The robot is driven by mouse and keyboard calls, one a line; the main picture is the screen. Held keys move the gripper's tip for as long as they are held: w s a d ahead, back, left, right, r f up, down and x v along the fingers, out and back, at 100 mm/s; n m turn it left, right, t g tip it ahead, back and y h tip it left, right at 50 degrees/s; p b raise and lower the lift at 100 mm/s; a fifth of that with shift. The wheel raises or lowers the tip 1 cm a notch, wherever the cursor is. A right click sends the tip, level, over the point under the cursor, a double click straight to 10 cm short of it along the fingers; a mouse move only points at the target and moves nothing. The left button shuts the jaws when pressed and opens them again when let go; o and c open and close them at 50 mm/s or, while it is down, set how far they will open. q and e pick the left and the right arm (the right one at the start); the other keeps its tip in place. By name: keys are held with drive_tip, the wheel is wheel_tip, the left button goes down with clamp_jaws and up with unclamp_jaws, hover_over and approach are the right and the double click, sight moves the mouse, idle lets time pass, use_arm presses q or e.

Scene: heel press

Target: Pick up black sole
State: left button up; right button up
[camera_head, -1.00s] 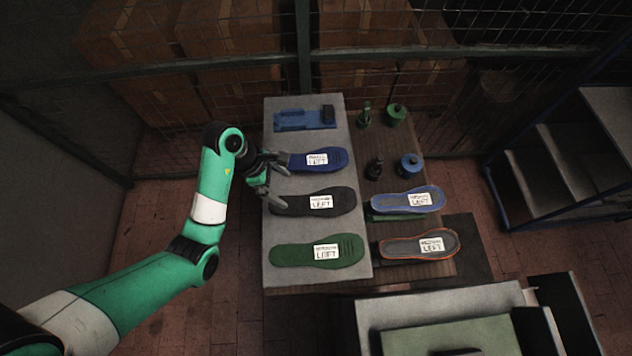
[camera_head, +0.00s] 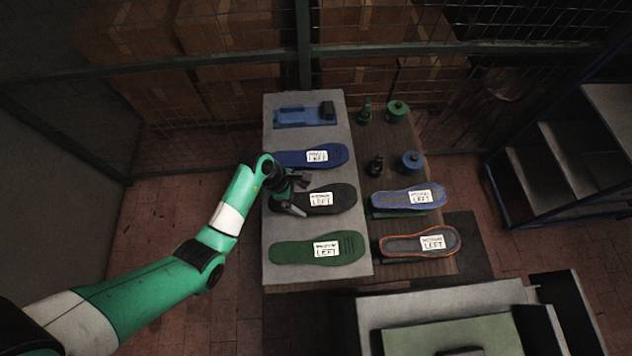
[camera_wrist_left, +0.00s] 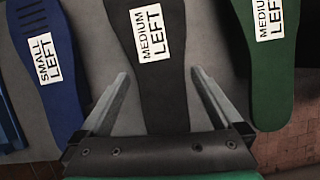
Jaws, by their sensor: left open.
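The black sole (camera_head: 338,199) lies flat on the grey mat, between the blue sole (camera_head: 325,157) above it and the green sole (camera_head: 330,249) below it. It has a white label. My left gripper (camera_head: 297,196) is open over its left end. In the left wrist view the open fingers (camera_wrist_left: 160,92) stand on either side of the black sole (camera_wrist_left: 165,95), whose label reads "MEDIUM LEFT". I cannot tell whether they touch it. The blue sole (camera_wrist_left: 50,65) and the green sole (camera_wrist_left: 272,80) flank it there. My right gripper is not in view.
A blue fixture (camera_head: 303,117) sits at the mat's (camera_head: 281,225) far end. On the wooden table to the right are a blue-rimmed grey sole (camera_head: 395,198), an orange-rimmed grey sole (camera_head: 401,246) and several green, black and blue tools. A shelf (camera_head: 560,165) stands farther right.

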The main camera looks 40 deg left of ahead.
use_arm(q)
drive_tip(key=shift+f, duration=0.2)
idle(0.6)
drive_tip(key=c, duration=1.1)
drive_tip(key=shift+r, duration=0.15)
